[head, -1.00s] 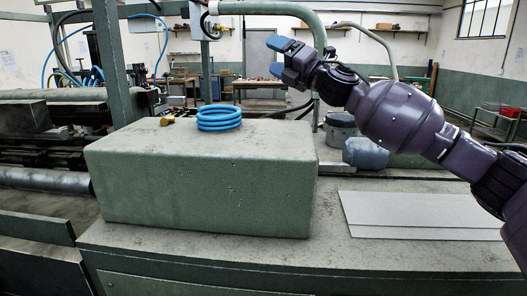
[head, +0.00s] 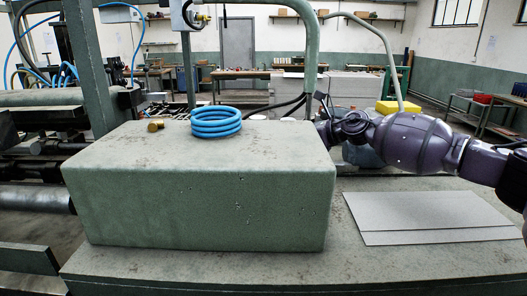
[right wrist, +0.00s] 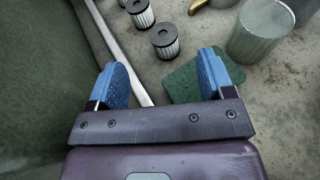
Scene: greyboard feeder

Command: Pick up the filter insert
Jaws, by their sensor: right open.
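In the right wrist view a filter insert (right wrist: 165,42), a pleated white cylinder with a dark cap, stands beyond my right gripper (right wrist: 160,60). A second, similar insert (right wrist: 140,12) stands farther off, and part of another dark-capped piece shows at the top edge. My right gripper's blue fingers are spread, with nothing held between them. The nearer insert is ahead of the gap and apart from both fingers. In the head view the green block hides my right gripper and the inserts. My left gripper is in neither view.
A large green block (head: 200,210) carries blue coiled hose (head: 216,121) and a brass fitting (head: 155,126). Grey boards (head: 430,210) lie at right. In the wrist view, a metal rail (right wrist: 120,50), green pad (right wrist: 195,80) and grey can (right wrist: 258,32) are close by.

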